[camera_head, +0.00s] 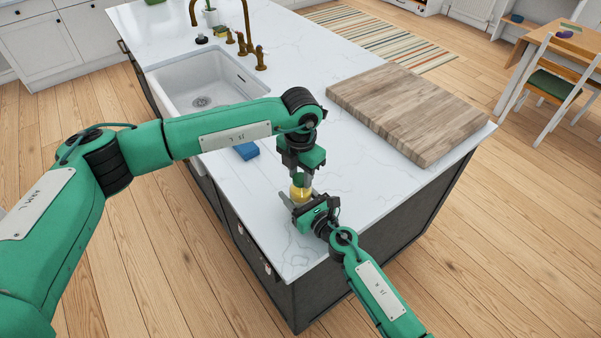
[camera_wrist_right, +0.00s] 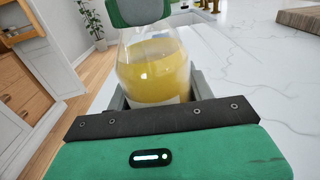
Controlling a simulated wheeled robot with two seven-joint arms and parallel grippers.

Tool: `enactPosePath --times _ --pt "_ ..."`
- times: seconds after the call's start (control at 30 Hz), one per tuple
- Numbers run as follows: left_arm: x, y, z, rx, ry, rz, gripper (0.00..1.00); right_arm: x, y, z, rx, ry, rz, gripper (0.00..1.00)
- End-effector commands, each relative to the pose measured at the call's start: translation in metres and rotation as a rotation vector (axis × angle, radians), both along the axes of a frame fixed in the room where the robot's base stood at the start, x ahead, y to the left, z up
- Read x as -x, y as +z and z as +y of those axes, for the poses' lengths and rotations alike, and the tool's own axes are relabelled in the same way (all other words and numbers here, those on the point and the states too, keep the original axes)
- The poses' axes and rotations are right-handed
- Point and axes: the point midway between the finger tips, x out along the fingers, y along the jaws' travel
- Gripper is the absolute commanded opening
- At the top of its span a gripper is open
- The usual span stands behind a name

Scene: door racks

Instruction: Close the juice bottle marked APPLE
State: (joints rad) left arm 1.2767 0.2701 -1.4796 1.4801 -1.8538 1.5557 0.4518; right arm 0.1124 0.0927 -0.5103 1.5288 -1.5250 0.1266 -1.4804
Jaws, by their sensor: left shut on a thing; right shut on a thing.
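A clear juice bottle (camera_head: 299,190) with yellow juice stands upright near the front edge of the white counter. It fills the middle of the right wrist view (camera_wrist_right: 155,68), with a pale label low on it; no word can be read. My right gripper (camera_head: 297,201) is shut around the bottle's lower body from the front right. My left gripper (camera_head: 301,179) points straight down over the bottle and is shut at its top. It also shows at the top of the right wrist view (camera_wrist_right: 138,14). The cap is hidden by the left gripper, so how it sits on the neck cannot be seen.
A wooden board (camera_head: 408,112) lies at the right of the counter (camera_head: 290,255). A blue sponge-like block (camera_head: 246,151) lies left of the grippers, under my left arm. A white sink (camera_head: 205,85) with brass taps (camera_head: 250,45) is at the back left.

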Motion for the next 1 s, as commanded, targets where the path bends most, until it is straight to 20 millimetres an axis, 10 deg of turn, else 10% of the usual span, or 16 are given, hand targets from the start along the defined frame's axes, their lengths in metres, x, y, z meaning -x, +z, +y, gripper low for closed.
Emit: enactPosePath --times 0.47,0.5,0.6,1.0 --pt "-0.0003 -0.0005 0.0004 -0.001 -0.522 0.000 0.07 -0.0001 -0.0002 -0.0001 0.000 0.000 0.000 0.00" --pt "-0.0003 -0.0005 0.0004 -0.001 -0.522 -0.001 0.36 0.0000 -0.0002 -0.0001 0.000 0.000 0.000 0.00" --pt "-0.0003 -0.0004 0.0003 0.000 -0.521 0.000 0.56 -0.0001 -0.0002 -0.0001 0.000 0.000 0.000 0.00" --pt "-0.0006 0.0068 0.0000 0.000 -0.519 -0.001 0.56 -0.0001 -0.0001 -0.0001 0.000 0.000 0.000 0.00"
